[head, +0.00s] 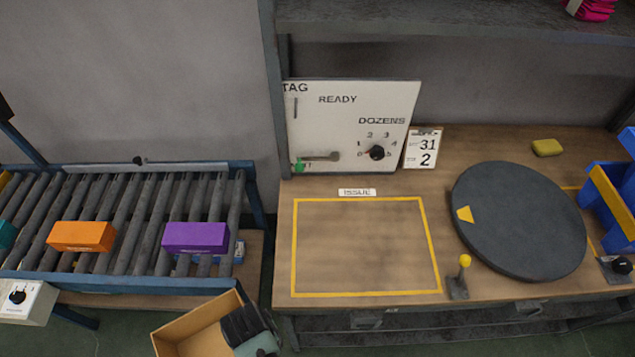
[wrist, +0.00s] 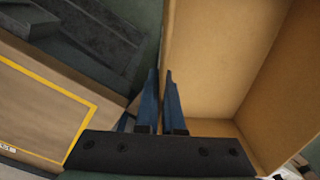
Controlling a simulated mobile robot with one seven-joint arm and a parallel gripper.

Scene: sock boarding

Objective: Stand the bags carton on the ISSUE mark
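The open-topped tan carton (head: 192,335) is at the bottom of the head view, tilted in the picture, in front of the gap between conveyor and bench. I take it for the bags carton; no label on it shows. In the wrist view its inside (wrist: 225,60) looks empty. My gripper (wrist: 160,75) has its two blue fingers close together at the carton's wall, one each side, and appears to grip it. My gripper also shows in the head view (head: 240,322). The ISSUE mark (head: 295,250), a yellow outlined rectangle on the wooden bench, is bare.
A roller conveyor (head: 130,215) at left carries orange (head: 80,236) and purple (head: 195,237) boxes. Right of the mark are a yellow-knobbed lever (head: 463,266) and a dark round turntable (head: 518,220). A white dial panel (head: 350,125) stands behind the mark. Blue bins (head: 610,205) are at far right.

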